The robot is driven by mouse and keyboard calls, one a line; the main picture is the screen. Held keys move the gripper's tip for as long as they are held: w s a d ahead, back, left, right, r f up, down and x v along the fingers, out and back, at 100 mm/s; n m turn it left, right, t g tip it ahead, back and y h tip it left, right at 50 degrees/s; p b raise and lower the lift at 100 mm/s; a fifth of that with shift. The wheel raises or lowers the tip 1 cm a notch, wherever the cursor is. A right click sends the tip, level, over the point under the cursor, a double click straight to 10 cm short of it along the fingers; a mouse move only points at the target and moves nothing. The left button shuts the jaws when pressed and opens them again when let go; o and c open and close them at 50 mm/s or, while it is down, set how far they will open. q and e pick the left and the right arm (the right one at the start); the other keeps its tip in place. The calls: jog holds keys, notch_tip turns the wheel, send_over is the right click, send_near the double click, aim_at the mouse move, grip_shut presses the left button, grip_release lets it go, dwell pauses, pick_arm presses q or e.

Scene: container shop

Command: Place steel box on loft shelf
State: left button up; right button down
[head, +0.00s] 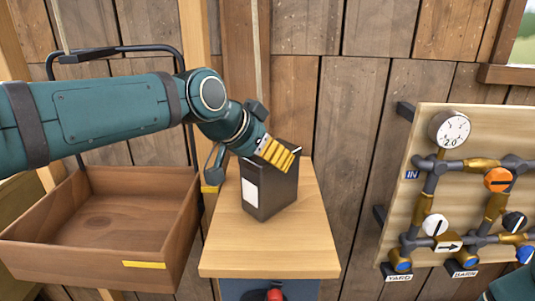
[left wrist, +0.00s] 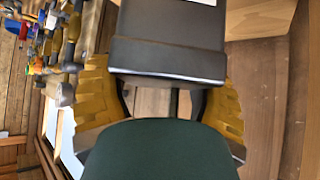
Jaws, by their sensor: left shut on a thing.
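The steel box (head: 270,190) is a dark upright box with a white label, at the wooden top of a small stand (head: 270,255) in the head view. My left gripper (head: 279,155), with yellow ribbed fingers, comes from above left and is shut on the box's upper part. In the left wrist view the dark box (left wrist: 168,55) sits between the yellow fingers of the left gripper (left wrist: 165,95). Whether the box's bottom touches the stand is hard to tell. No loft shelf can be made out for certain. My right gripper is not in view.
An empty wooden tray (head: 100,220) on a dark tubular frame stands left of the stand. A board with pipes, a gauge (head: 450,129) and coloured valves is at the right. A plank wall (head: 350,100) closes the back. The stand top's front is bare.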

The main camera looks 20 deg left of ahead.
pick_arm(q)
jog(key=o, duration=1.3)
jog(key=v, duration=1.2)
jog(key=shift+s, duration=0.15)
